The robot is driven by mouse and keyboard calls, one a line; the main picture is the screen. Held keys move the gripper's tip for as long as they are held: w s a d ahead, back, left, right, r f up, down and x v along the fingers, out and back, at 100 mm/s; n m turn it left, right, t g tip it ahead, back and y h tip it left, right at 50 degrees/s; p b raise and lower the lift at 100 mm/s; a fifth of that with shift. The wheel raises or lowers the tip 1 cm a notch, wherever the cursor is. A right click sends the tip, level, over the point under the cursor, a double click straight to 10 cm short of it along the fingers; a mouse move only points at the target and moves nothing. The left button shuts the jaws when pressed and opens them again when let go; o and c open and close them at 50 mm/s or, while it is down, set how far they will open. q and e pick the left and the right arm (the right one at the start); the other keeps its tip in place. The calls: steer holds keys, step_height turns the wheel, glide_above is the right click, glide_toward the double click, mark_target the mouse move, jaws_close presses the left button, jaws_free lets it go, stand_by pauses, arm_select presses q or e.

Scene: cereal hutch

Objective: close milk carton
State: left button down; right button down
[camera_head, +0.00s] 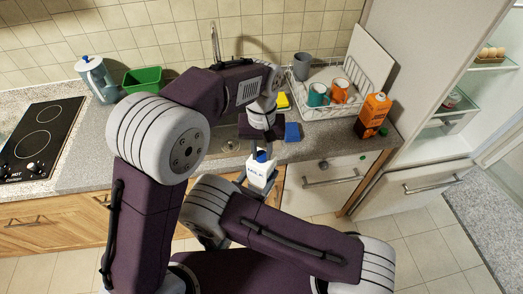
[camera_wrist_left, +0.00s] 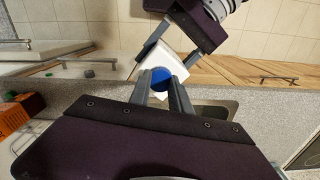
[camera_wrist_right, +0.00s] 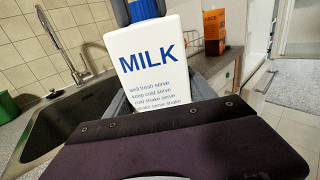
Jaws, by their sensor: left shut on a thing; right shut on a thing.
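The white milk carton (camera_head: 260,178) is held in front of the counter's edge, roughly upright. Its "MILK" face fills the middle of the right wrist view (camera_wrist_right: 155,60). My right gripper (camera_wrist_right: 160,92) is shut on the carton's body from its sides. The blue cap (camera_wrist_left: 161,80) is at the top of the carton. My left gripper (camera_head: 262,150) comes from above and is shut on the blue cap, its fingers on either side of it. Whether the cap is fully seated on the neck cannot be told.
The sink (camera_wrist_right: 70,125) lies behind the carton. An open fridge (camera_head: 485,80) stands at the right.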

arm_select(q)
steer(key=m, duration=1)
steer(key=shift+w, duration=0.1)
steer(key=c, duration=1.2)
jaws_free()
steer(key=shift+r, duration=2.3)
steer(key=shift+o, duration=0.3)
